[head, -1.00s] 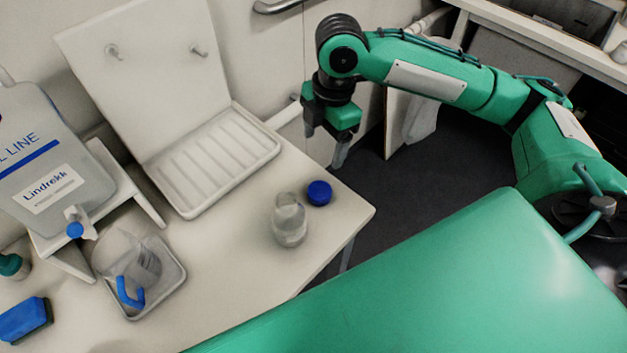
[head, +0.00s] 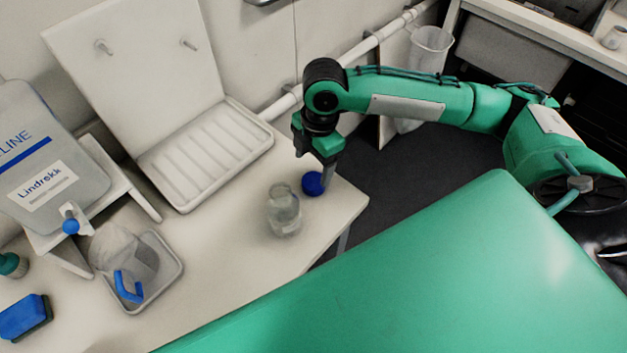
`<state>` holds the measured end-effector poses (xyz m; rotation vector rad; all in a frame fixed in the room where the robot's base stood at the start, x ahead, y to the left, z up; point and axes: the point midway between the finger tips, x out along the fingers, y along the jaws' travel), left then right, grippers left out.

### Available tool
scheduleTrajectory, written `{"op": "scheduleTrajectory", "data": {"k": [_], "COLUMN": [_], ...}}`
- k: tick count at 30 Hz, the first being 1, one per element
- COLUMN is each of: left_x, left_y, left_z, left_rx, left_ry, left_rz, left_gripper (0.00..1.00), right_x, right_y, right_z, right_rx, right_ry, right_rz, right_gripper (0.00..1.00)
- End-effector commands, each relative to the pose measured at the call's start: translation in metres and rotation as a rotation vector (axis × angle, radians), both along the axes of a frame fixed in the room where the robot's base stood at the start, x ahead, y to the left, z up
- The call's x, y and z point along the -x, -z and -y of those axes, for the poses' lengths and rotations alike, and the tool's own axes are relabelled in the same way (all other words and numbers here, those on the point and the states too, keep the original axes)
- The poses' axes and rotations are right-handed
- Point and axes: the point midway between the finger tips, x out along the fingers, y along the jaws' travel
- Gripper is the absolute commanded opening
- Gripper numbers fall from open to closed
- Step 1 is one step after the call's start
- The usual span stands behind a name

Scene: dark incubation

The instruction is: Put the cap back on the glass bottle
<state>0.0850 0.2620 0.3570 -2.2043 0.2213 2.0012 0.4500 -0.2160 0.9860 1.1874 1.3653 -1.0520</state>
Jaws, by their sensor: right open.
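The glass bottle (head: 284,212) stands upright and uncapped near the right end of the pale table. The blue cap (head: 312,184) lies on the table just behind and to the right of the bottle, close to the table's edge. My right gripper (head: 314,172) points down with open jaws at the cap. One finger shows just right of the cap and partly overlaps its edge in the picture. I cannot tell whether the finger touches it. My left gripper is not in view.
A white drying rack (head: 212,160) with a tall pegged back stands behind the bottle. At left are a container with a blue tap (head: 72,226), a tray (head: 172,285) holding a clear jug with a blue handle, and a blue sponge (head: 24,317).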

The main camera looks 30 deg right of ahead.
Motion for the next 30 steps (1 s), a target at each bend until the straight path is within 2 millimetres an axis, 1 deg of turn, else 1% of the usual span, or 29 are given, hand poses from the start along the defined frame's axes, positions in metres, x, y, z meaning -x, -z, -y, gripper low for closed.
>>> {"op": "scheduleTrajectory", "data": {"k": [5, 8, 13, 15, 18, 21, 29, 30], "left_x": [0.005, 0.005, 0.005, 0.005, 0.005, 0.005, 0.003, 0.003], "left_y": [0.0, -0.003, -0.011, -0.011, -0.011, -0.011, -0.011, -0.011], "left_z": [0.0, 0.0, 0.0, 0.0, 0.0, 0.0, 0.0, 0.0], "left_rx": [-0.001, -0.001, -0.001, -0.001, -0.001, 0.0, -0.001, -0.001], "left_ry": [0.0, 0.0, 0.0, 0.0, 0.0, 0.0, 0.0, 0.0], "left_rz": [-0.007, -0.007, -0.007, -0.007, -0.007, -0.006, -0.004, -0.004], "left_gripper": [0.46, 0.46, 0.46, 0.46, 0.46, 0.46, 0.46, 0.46], "right_x": [0.0, 0.002, 0.009, 0.009, 0.008, 0.008, 0.008, 0.008], "right_y": [0.0, 0.006, 0.031, 0.041, 0.05, 0.052, 0.052, 0.052], "right_z": [0.0, 0.0, 0.002, 0.0, -0.001, -0.001, -0.001, -0.001], "right_rx": [0.0, 0.0, 0.001, 0.001, 0.0, 0.0, 0.0, 0.0], "right_ry": [0.0, 0.001, 0.001, 0.001, 0.0, 0.0, -0.001, 0.0], "right_rz": [0.0, -0.002, -0.005, -0.004, -0.002, -0.001, 0.0, 0.0], "right_gripper": [0.74, 0.74, 0.74, 0.74, 0.74, 0.74, 0.74, 0.68]}}
